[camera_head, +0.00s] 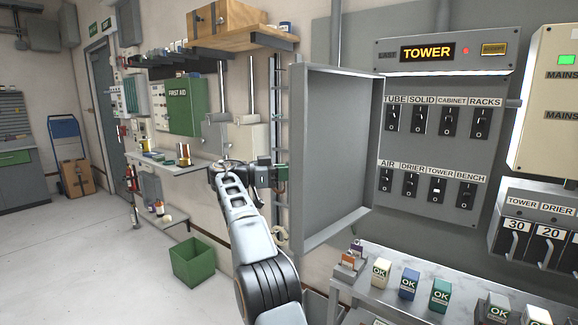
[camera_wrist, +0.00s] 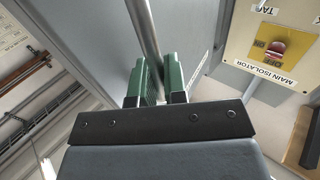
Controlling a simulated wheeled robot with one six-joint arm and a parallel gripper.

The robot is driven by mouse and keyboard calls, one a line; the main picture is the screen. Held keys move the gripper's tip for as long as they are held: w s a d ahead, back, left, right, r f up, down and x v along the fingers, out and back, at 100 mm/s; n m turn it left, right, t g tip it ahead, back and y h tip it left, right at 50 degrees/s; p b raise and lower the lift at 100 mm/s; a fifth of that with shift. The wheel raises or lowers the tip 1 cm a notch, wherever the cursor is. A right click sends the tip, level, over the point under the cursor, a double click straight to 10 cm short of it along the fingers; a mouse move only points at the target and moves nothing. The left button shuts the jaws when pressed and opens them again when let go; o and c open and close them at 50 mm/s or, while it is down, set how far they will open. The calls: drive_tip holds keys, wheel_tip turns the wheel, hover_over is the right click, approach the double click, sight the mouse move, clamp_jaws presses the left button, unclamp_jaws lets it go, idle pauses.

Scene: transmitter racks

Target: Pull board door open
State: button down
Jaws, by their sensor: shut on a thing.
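The board door (camera_head: 338,150) is a grey, shallow tray-like panel that stands swung open to the left of the switch board (camera_head: 432,145), its hollow inner side showing. In the head view my gripper (camera_head: 281,176) is at the door's left edge, partly hidden behind it. In the wrist view my gripper's green fingers (camera_wrist: 157,82) are closed on a round metal bar, the door handle (camera_wrist: 147,28), which runs along a grey surface. The board's two rows of labelled black switches are exposed, under a lit TOWER sign (camera_head: 427,50).
A bench (camera_head: 460,285) with several small OK-labelled blocks lies below the board. Breakers (camera_head: 535,235) are at right. A wooden box (camera_head: 228,20) sits on a shelf; a green bin (camera_head: 193,262) is on the floor. A main isolator (camera_wrist: 275,47) shows in the wrist view.

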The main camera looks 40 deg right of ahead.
drive_tip(key=shift+w+f, duration=0.1)
drive_tip(key=shift+w, duration=0.25)
drive_tip(key=c, duration=1.2)
unclamp_jaws()
